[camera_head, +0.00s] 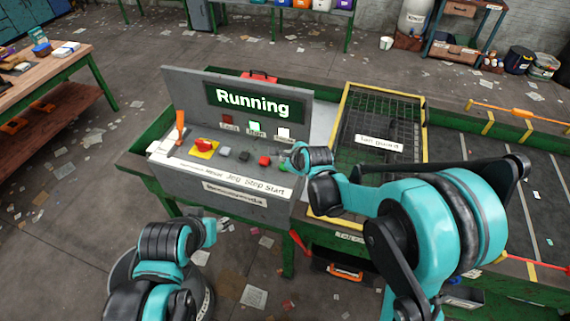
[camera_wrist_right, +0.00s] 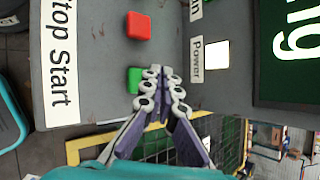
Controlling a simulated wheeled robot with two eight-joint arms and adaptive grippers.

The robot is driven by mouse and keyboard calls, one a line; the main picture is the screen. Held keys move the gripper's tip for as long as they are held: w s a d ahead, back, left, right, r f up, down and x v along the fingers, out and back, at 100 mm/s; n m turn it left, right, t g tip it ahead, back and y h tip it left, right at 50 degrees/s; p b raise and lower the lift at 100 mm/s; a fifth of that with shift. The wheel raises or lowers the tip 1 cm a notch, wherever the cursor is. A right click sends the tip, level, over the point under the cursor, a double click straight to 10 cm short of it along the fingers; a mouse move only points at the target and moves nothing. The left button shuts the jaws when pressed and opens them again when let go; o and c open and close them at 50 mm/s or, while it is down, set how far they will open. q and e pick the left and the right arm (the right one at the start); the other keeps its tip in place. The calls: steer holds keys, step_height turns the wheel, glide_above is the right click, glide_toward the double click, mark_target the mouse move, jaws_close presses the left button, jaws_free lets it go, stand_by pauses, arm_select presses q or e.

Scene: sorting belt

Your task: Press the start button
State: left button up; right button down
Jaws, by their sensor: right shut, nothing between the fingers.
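The start button (camera_wrist_right: 135,80) is green and sits by the "Start" end of the label strip in the right wrist view. In the head view my right gripper and arm hide it. My right gripper (camera_wrist_right: 162,76) is shut and empty. Its fingertips overlap the button's edge in the wrist view; whether they touch it I cannot tell. In the head view the right gripper (camera_head: 287,161) is over the right end of the grey control panel (camera_head: 240,200). The display (camera_head: 254,103) reads "Running" and the green lamp (camera_head: 255,127) is lit.
A red button (camera_head: 264,160), also in the wrist view (camera_wrist_right: 138,26), sits beside the green one. A red knob on a yellow plate (camera_head: 205,147) and an orange-handled lever (camera_head: 180,121) are further left. A yellow-framed mesh guard (camera_head: 424,115) stands right of the panel.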

steer(key=shift+r+p, duration=1.3)
steer(key=shift+r, duration=0.85)
steer(key=shift+s+d+f+b, duration=0.1)
steer(key=shift+s+d+b, duration=0.2)
steer(key=shift+b, duration=0.1)
steer(key=s+d+f+n+h+b, duration=0.1)
steer(key=s+d+f+n+b, duration=0.3)
steer(key=s, duration=0.5)
steer(key=s+d+f+n+g+h+b, duration=0.1)
steer(key=s+d+f+n+b, duration=0.3)
steer(key=s+d+n+b, duration=0.3)
steer(key=s+d+f+n+h+b, duration=0.1)
steer(key=s+d+f+n+b, duration=0.3)
steer(key=s+n, duration=0.7)
steer(key=d+b, duration=0.2)
steer(key=b, duration=0.1)
steer(key=shift+f+h, duration=0.35)
steer(key=shift+h, duration=0.05)
